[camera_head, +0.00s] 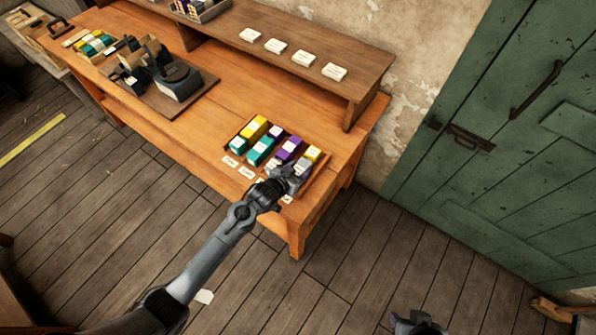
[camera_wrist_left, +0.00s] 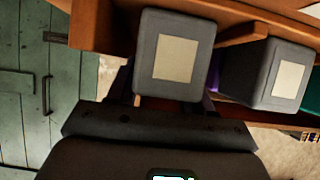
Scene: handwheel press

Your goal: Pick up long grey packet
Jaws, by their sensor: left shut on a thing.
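My left gripper (camera_head: 288,174) is at the right end of the wooden tray (camera_head: 322,163). It is shut on a grey packet (camera_wrist_left: 175,52) with a pale label, which sits between the dark fingers in the left wrist view. A second grey packet (camera_wrist_left: 262,72), also with a pale label, is just to its right in that view. In the head view the gripper covers most of the grey packets, and I cannot tell whether the held one is clear of the tray. My right gripper (camera_head: 418,322) shows only partly at the bottom edge; its fingers are unclear.
Yellow, teal and purple packets (camera_head: 288,149) fill the tray beside my gripper. Small labels (camera_head: 246,172) lie along its front. A raised shelf (camera_head: 310,65) with white cards runs behind. A dark press (camera_head: 172,78) stands further left. The table between is clear.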

